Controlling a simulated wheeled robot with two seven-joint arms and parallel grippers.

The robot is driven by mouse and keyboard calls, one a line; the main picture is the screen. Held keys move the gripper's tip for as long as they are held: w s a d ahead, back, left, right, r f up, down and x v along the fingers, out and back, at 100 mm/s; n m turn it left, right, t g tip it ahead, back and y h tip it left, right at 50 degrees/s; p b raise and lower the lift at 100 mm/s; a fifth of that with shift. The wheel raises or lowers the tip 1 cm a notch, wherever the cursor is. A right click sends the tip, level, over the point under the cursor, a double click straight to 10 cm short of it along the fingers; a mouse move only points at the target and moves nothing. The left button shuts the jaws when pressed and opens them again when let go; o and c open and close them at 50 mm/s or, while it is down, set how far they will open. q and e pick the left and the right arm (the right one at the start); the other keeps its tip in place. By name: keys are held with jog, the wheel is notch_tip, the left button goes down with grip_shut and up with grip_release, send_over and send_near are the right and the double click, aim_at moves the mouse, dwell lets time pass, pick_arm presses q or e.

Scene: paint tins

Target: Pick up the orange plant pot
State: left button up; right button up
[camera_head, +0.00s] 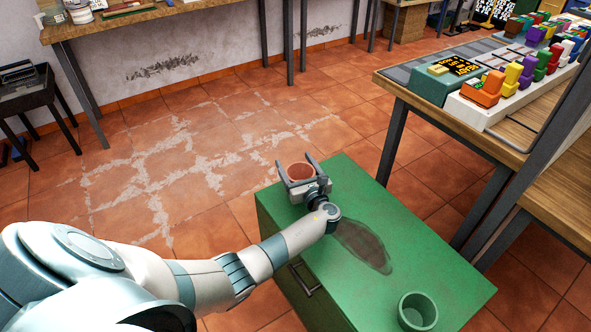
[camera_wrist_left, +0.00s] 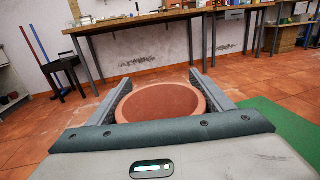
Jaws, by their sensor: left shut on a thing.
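The orange plant pot (camera_head: 301,172) is a round terracotta-coloured pot at the far end of the green cabinet top. In the left wrist view the pot (camera_wrist_left: 163,102) sits between the two fingers, its open rim facing up. My left gripper (camera_head: 296,168) is shut on the pot, one finger on each side. The left gripper also shows in the left wrist view (camera_wrist_left: 158,90). The pot's lower part is hidden by the gripper, and I cannot tell whether it touches the cabinet. My right gripper is not in view.
The green cabinet (camera_head: 402,248) has a dark stain on its top. A green pot (camera_head: 417,312) stands near its front right corner. A wooden table with colourful blocks (camera_head: 500,85) is at the right. Open tiled floor (camera_head: 180,165) lies to the left.

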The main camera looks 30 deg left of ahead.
pick_arm(q)
jog(key=w+d+r, duration=0.6)
jog(key=w+d, duration=0.1)
jog(key=d, duration=0.2)
jog(key=shift+d+r+b, duration=0.25)
jog(key=shift+r+b, duration=0.1)
jog(key=shift+r, duration=0.05)
jog(key=shift+s, duration=0.1)
jog(key=s+d+r+m+t+h, duration=0.4)
jog(key=s+d+r+h, duration=0.3)
jog(key=s, duration=0.4)
jog(key=s+d+r+m+t+h, duration=0.4)
jog(key=s+d+r+m+h, duration=0.3)
jog(key=s, duration=0.5)
jog(key=shift+d+r+h, duration=0.3)
jog(key=shift+d+h, duration=0.2)
jog(key=shift+d, duration=0.4)
